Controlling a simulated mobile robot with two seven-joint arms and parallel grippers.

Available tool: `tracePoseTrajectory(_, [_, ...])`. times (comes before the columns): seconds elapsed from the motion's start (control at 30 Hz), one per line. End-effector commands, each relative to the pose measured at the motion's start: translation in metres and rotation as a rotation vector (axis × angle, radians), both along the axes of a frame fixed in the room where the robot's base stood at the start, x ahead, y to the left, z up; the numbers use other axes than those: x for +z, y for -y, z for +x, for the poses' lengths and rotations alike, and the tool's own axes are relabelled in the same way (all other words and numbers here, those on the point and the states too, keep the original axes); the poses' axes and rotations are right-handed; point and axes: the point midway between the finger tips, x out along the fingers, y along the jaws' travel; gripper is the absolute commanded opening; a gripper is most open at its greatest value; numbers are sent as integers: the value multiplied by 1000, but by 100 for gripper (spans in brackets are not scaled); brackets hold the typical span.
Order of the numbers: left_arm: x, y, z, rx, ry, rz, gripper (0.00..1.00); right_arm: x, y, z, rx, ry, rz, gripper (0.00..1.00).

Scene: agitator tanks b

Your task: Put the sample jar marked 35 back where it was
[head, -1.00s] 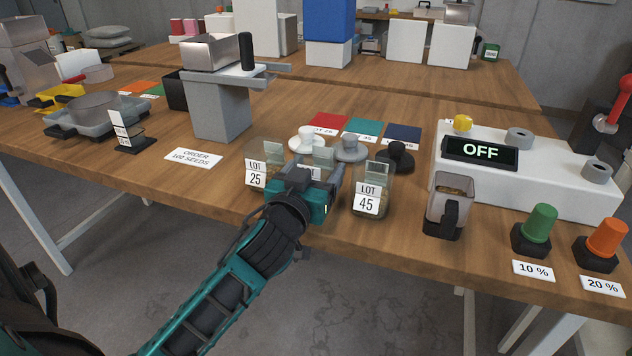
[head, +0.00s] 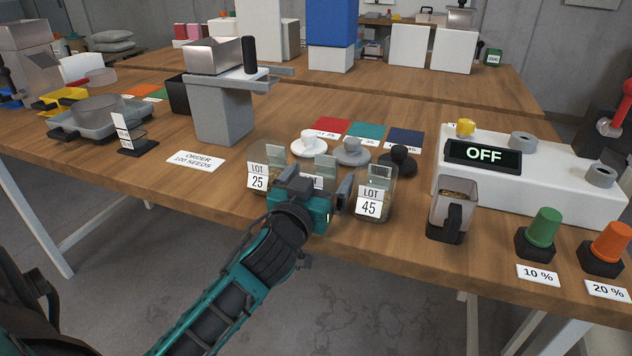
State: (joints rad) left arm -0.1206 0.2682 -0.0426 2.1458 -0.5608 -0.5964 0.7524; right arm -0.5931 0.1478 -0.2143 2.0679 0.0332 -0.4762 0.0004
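The jar marked 35 (head: 325,166) stands on the table's front part, between the jar marked 25 (head: 258,176) on the left and the jar marked 45 (head: 371,204) on the right. My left gripper (head: 318,186) is in front of it, with its fingers apart on either side. Its hand hides the jar's lower part and most of its label; only the top of the label shows. The jar looks upright; its base is hidden. My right gripper is not in view.

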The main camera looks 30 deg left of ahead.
Motion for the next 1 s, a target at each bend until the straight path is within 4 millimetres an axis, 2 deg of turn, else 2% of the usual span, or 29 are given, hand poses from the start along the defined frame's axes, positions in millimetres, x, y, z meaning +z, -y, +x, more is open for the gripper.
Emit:
tracePoseTrajectory(0.07, [5, 0, 0, -1, 1, 1, 99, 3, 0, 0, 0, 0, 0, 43])
tracePoseTrajectory(0.17, [2, 3, -9, -1, -1, -2, 99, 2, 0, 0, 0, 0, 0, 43])
tracePoseTrajectory(0.5, [1, 17, -70, -1, -3, -5, 99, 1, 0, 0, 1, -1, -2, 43])
tracePoseTrajectory(0.7, [1, 24, -99, 0, -3, -3, 99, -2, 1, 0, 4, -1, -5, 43])
tracePoseTrajectory(1.0, [3, 28, -116, -1, 0, -1, 99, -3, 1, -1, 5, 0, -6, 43])
